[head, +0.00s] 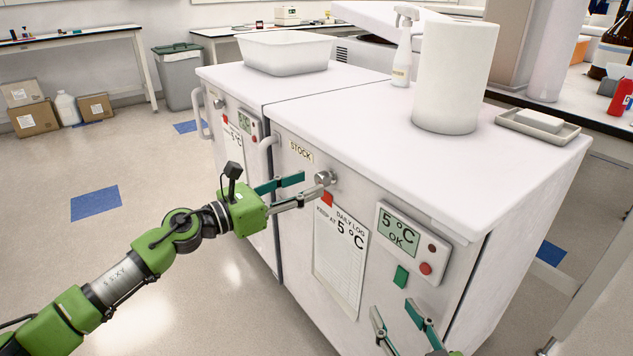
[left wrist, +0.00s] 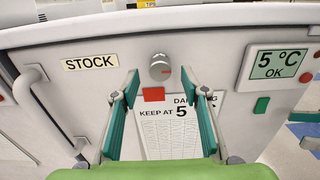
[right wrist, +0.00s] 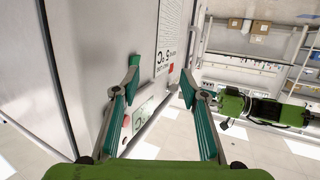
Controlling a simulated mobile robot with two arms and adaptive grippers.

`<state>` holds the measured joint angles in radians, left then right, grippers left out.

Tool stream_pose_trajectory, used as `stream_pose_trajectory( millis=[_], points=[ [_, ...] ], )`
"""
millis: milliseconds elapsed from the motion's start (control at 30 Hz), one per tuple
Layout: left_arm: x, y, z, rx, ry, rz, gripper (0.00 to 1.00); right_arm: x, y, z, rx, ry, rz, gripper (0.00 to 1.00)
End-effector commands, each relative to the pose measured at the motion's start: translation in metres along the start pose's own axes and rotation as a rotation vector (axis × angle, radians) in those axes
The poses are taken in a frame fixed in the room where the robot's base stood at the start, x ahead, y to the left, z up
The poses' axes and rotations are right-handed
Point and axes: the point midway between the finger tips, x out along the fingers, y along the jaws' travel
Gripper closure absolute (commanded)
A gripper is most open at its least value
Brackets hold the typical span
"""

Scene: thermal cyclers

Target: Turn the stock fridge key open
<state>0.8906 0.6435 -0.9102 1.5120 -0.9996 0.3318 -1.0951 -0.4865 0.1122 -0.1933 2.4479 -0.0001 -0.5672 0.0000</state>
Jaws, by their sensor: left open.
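The stock fridge (head: 300,220) is white, with a "STOCK" label (head: 301,151) on its front. My left gripper (head: 313,185) is open in front of the door. In the left wrist view its fingertips (left wrist: 160,76) stand apart, left and right of the knob; I cannot tell if either touches it. My right gripper (head: 392,307) is open and empty, low by the door's right side; its fingers (right wrist: 159,68) are spread.
A red tag (left wrist: 153,94) and a daily log sheet (head: 341,262) are below the knob. A display panel (head: 413,242) reads 5 °C OK. A door handle (left wrist: 32,105) is at the left. A second fridge (head: 230,105) adjoins. The floor in front is clear.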

Motion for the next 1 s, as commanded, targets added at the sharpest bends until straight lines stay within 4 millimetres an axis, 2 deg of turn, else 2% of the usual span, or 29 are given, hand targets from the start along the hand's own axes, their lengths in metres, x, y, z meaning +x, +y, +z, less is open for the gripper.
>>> stream_pose_trajectory(
  millis=[100, 233, 600, 633, 767, 1000],
  points=[
    [0.020, 0.000, 0.000, 0.000, -0.001, -0.001, 0.59, 0.001, -0.002, -0.009, 0.001, 0.046, -0.003, 0.60],
    [0.033, 0.000, 0.000, -0.001, -0.001, 0.001, 0.59, 0.002, -0.003, -0.019, 0.001, 0.090, -0.006, 0.60],
    [0.039, 0.000, 0.000, -0.001, 0.000, 0.001, 0.59, 0.002, -0.003, -0.025, 0.002, 0.113, -0.007, 0.60],
    [0.039, 0.000, 0.000, -0.001, 0.000, 0.001, 0.61, 0.002, -0.003, -0.025, 0.002, 0.113, -0.007, 0.60],
    [0.039, 0.000, 0.000, -0.001, 0.000, 0.001, 0.95, 0.002, -0.003, -0.024, 0.002, 0.112, -0.006, 0.60],
    [0.039, 0.000, 0.000, -0.005, 0.000, 0.001, 0.97, 0.002, -0.003, -0.024, 0.002, 0.109, -0.006, 0.60]
  ],
)
